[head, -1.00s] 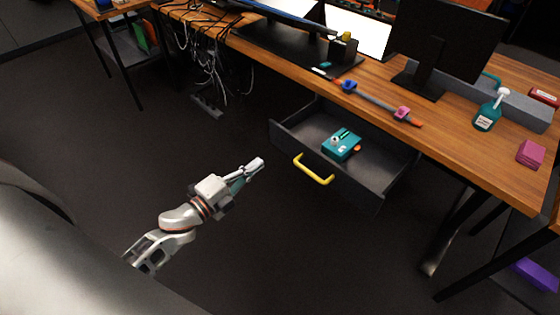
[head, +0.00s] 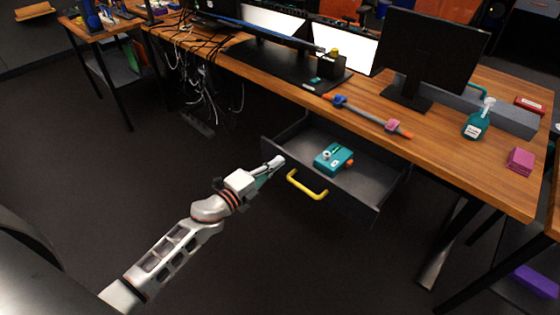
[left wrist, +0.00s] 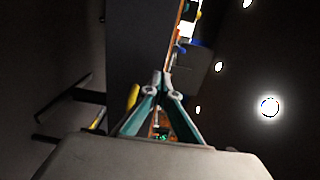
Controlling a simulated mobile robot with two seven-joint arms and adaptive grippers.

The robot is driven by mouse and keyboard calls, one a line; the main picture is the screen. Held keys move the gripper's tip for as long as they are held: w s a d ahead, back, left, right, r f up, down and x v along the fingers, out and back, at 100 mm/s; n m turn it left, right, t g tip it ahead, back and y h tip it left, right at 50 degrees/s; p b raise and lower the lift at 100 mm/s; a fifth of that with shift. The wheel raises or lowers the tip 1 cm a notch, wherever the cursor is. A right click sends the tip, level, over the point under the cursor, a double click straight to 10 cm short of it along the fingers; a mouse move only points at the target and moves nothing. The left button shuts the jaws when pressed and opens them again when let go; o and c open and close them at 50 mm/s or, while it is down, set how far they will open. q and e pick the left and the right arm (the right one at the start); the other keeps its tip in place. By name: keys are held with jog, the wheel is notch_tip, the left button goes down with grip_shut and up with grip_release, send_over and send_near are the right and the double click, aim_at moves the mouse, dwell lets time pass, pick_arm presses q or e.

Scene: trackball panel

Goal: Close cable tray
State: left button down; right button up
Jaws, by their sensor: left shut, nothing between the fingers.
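The cable tray (head: 345,200) is a dark grey drawer pulled out from under the wooden desk. A yellow handle (head: 306,186) is on its front. A teal box-like device (head: 333,159) with an orange knob lies inside. My left gripper (head: 277,162) is shut and empty, close to the left part of the tray's front, left of the handle; contact cannot be told. In the left wrist view the closed fingertips (left wrist: 163,80) point along a dark panel (left wrist: 135,45), with the yellow handle (left wrist: 133,97) beside them. My right gripper is not in view.
The desk top (head: 440,135) overhangs the tray and carries a monitor (head: 430,50), a teal spray bottle (head: 478,120) and pink blocks (head: 519,159). Loose cables (head: 205,85) hang left of the tray. The floor in front is clear.

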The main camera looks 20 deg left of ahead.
pick_arm(q)
jog(key=shift+x, duration=0.85)
jog(key=shift+w, duration=0.1)
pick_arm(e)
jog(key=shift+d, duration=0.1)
